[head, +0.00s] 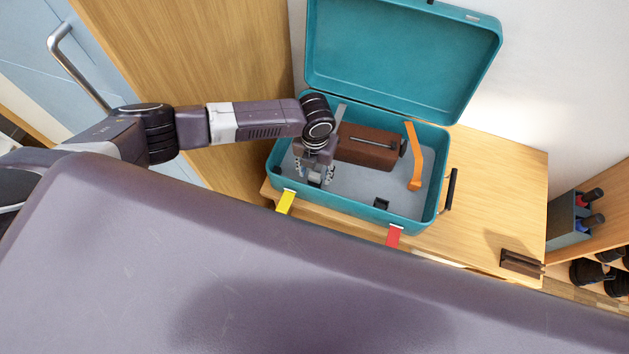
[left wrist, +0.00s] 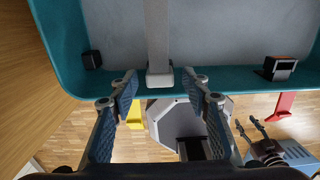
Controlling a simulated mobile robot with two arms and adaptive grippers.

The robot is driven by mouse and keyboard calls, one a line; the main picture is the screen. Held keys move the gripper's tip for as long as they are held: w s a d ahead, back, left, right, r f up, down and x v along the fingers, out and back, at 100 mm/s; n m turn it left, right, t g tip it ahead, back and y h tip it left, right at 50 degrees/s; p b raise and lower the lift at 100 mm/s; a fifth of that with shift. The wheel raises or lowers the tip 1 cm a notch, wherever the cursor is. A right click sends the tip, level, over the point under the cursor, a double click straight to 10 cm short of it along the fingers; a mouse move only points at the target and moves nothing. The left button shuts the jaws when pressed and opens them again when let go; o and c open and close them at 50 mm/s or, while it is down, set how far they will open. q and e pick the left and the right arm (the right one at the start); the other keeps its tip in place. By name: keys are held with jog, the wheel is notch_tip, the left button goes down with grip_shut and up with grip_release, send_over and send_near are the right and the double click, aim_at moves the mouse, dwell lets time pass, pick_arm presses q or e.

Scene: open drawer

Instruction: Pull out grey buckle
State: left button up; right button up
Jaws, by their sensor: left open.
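The grey strap (left wrist: 157,35) runs down inside the teal suitcase and ends in the grey buckle (left wrist: 160,77) at its front wall. My left gripper (head: 314,178) is inside the suitcase, fingers pointing down. In the left wrist view its open fingertips (left wrist: 160,88) lie on either side of the buckle, with visible gaps, so it holds nothing. In the head view the upper strap (head: 342,112) shows behind my wrist, and the buckle is mostly hidden by my fingers. My right gripper is not in the head view.
The open suitcase (head: 345,215) stands on a wooden table (head: 500,190). Inside are a brown case (head: 365,150), an orange strap (head: 415,155) and a black catch (head: 381,203). Yellow (head: 286,202) and red (head: 394,236) tabs hang outside its front. The lid (head: 400,55) leans back.

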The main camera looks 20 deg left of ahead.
aim_at(315, 174)
pick_arm(q)
jog(key=shift+f+b, duration=0.3)
jog(key=shift+f, duration=0.55)
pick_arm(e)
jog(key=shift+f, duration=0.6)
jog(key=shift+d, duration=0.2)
pick_arm(q)
jog(key=shift+r+p, duration=0.1)
jog(key=shift+p, duration=0.2)
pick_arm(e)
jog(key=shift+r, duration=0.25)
pick_arm(q)
jog(key=shift+c, duration=0.4)
grip_shut()
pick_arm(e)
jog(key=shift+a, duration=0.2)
pick_arm(q)
jog(key=shift+r+p, duration=2.7)
jog(key=shift+r, duration=0.3)
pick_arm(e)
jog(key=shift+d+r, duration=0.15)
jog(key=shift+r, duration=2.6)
